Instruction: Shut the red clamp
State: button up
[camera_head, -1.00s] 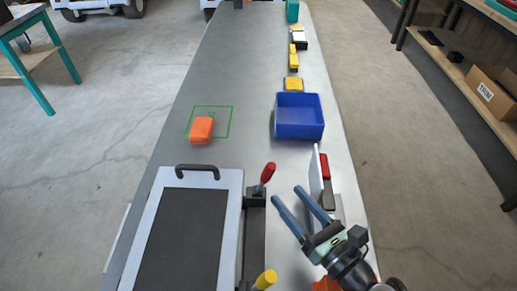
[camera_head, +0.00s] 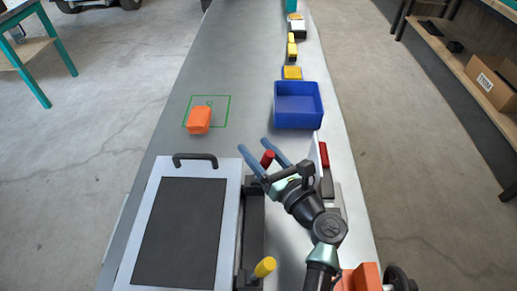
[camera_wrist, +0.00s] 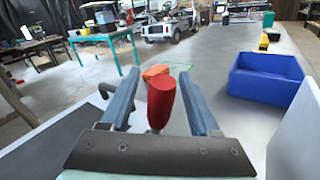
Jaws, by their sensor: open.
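The red clamp handle (camera_head: 268,158) stands upright at the far right corner of the white panel with a dark inset (camera_head: 180,230). My gripper (camera_head: 262,146) is open, with its two blue fingers on either side of the red handle. In the wrist view the red handle (camera_wrist: 161,102) stands between the fingers (camera_wrist: 160,95), with a gap on each side. The clamp's base is mostly hidden by my gripper. A second clamp with a yellow handle (camera_head: 264,267) is at the panel's near right side.
A blue bin (camera_head: 298,104) stands beyond my gripper. An orange block (camera_head: 199,120) lies at a green outlined square (camera_head: 222,98). An upright white plate and a red item (camera_head: 323,154) are close on the right. The panel has a black handle (camera_head: 195,160).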

grip_shut()
dwell(1.3)
